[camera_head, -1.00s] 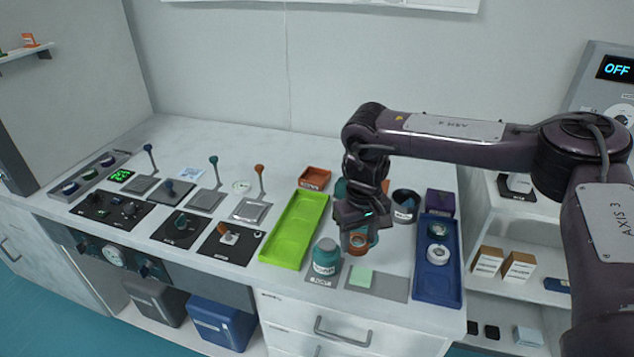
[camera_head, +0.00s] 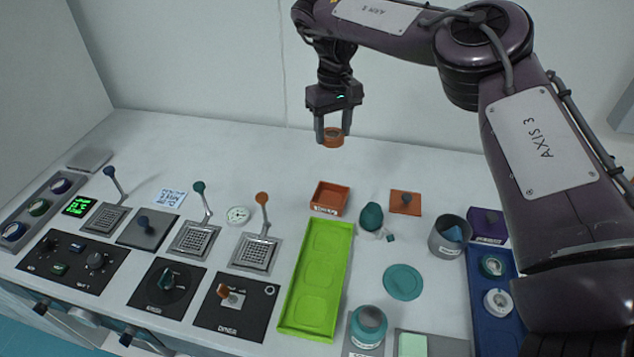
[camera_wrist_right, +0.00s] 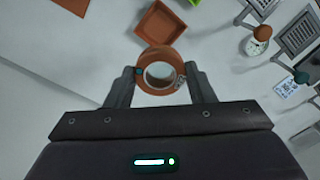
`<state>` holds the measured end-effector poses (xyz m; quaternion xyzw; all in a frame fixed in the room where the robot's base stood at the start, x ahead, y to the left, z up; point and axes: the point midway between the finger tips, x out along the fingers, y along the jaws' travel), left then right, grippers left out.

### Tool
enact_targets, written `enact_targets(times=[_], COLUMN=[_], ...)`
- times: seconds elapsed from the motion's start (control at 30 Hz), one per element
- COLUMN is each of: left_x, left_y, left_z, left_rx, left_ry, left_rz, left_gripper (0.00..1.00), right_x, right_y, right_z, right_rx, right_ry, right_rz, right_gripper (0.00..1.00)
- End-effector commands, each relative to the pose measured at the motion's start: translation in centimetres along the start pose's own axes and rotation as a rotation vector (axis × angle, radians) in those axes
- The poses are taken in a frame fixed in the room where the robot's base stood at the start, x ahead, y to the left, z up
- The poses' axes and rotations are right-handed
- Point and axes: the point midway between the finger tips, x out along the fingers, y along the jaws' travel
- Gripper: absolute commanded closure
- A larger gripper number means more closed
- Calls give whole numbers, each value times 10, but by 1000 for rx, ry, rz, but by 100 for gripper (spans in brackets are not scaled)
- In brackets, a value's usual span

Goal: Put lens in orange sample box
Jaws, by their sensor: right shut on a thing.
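The lens (camera_head: 333,137) is a short orange ring with a clear centre. My right gripper (camera_head: 333,130) is shut on it and holds it high above the table, near the back wall. In the right wrist view the lens (camera_wrist_right: 160,75) sits between the two fingers of the gripper (camera_wrist_right: 161,82). The orange sample box (camera_head: 330,198) stands open on the table, below the lens in the head view. Its inside looks empty. It also shows in the right wrist view (camera_wrist_right: 161,25), just beyond the lens. My left gripper is not in view.
A green tray (camera_head: 318,275) lies in front of the box. An orange lid with a knob (camera_head: 405,202), a dark teal object (camera_head: 372,217) and a grey cup (camera_head: 449,236) stand to its right. Levers and a dial (camera_head: 237,215) are to the left. The table behind the box is clear.

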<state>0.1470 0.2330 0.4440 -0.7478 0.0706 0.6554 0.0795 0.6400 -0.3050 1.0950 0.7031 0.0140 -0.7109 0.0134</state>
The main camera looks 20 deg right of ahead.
Motion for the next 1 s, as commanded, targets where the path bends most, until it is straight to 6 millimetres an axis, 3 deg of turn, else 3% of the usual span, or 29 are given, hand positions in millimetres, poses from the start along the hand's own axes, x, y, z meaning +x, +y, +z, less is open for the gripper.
enact_targets(times=[0.17,0.37,0.47,0.53,0.77,1.0], left_x=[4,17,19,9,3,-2], left_y=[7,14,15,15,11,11], left_z=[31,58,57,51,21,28], left_rx=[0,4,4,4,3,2], left_ry=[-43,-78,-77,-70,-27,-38], left_rz=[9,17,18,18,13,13], left_gripper=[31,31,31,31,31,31], right_x=[16,70,95,108,150,176], right_y=[0,0,0,0,0,0], right_z=[1,2,2,2,1,1], right_rx=[0,3,2,-1,0,-1], right_ry=[-4,-6,-7,-7,-3,-5], right_rz=[-2,-4,-3,1,1,2], right_gripper=[74,74,74,74,74,74])
